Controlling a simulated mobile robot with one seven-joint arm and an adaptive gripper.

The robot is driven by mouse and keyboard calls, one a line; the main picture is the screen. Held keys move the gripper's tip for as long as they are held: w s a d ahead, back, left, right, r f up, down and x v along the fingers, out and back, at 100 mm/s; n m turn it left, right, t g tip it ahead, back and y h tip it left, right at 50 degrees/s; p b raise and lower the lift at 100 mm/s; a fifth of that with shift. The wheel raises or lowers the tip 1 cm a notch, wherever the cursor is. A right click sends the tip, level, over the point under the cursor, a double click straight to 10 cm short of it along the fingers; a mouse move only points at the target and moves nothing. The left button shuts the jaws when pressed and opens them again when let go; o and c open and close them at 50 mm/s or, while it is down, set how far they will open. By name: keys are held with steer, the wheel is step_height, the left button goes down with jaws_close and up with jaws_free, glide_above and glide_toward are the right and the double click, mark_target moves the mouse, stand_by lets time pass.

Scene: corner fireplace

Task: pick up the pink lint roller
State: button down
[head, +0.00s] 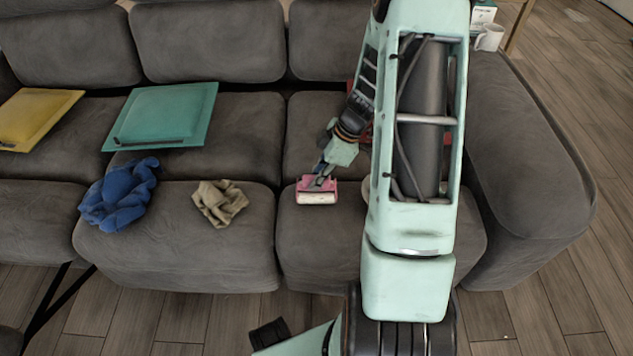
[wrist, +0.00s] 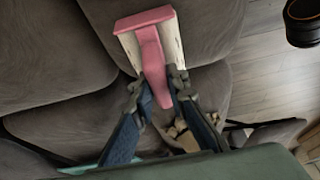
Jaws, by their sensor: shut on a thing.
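The pink lint roller (head: 304,186) is at the front of the right-hand seat cushion in the head view, its white roll facing the front edge. I cannot tell whether it touches the cushion. In the wrist view the lint roller (wrist: 150,45) has its pink head away from me and its handle running back between my fingers. My gripper (head: 321,177) reaches it from behind and is shut on the handle. The fingers of my gripper (wrist: 160,82) lie on both sides of the handle, partly hiding it.
On the grey sofa (head: 215,260) lie a blue cloth (head: 120,193), a beige cloth (head: 219,203), a teal flat object (head: 165,112) and a yellow one (head: 36,115). Something red is mostly hidden behind my arm.

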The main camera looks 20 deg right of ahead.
step_height(320, 180, up, 3)
steer(key=shift+r+p, duration=0.1)
steer(key=shift+p, duration=0.55)
steer(key=s+a+r+p, duration=0.2)
steer(key=s+a+r, duration=0.5)
steer(key=s, duration=0.5)
step_height(320, 180, up, 3)
steer(key=shift+f, duration=0.15)
steer(key=c, duration=2.4)
jaws_free()
jaws_close()
